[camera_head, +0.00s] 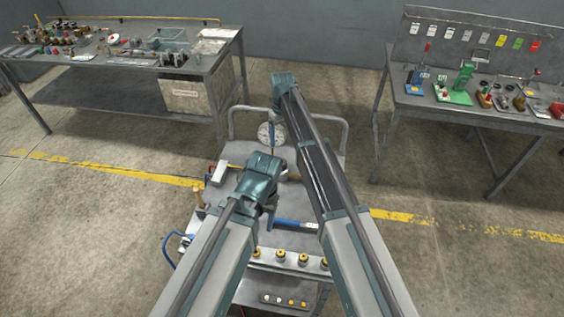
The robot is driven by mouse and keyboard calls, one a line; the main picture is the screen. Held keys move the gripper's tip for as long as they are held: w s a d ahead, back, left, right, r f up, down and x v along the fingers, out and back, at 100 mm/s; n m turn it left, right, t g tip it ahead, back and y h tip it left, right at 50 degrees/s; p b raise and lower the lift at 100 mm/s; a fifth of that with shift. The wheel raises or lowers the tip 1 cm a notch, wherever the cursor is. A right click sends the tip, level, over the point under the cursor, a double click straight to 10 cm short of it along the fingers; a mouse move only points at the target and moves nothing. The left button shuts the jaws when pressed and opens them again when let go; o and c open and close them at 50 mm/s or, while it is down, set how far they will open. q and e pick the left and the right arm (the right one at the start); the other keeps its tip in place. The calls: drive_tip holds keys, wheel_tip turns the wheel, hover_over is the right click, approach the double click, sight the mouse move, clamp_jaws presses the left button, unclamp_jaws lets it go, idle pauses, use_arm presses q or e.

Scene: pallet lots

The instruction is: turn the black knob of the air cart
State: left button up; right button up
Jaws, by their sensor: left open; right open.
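The air cart (234,152) stands in the middle, a grey cart with a round white gauge (271,133) at its far side. I cannot make out the black knob; my arms cover part of the cart top. My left gripper (262,170) is open over the middle of the cart, just nearer than the gauge. My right gripper (280,92) is open beyond the gauge, near the cart's far rail. I see nothing held in either gripper, though their fingertips are partly hidden.
A blue-handled tool (290,224) lies on the cart, and several brass fittings (281,255) line its near edge. A blue hose (168,248) hangs at its left. A cluttered workbench (95,67) stands back left, another table (412,98) right. Floor between is clear.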

sight(282, 162)
use_arm(q)
wheel_tip(282, 162, down, 14)
drive_tip(key=b, duration=1.3)
drive_tip(key=shift+r, duration=0.25)
use_arm(e)
wheel_tip(282, 162, down, 14)
drive_tip(key=shift+r, duration=0.2)
drive_tip(key=shift+r, duration=0.1)
clamp_jaws()
drive_tip(key=shift+m, duration=0.6)
unclamp_jaws()
use_arm(q)
drive_tip(key=shift+r, duration=0.2)
use_arm(e)
drive_tip(key=shift+r, duration=0.1)
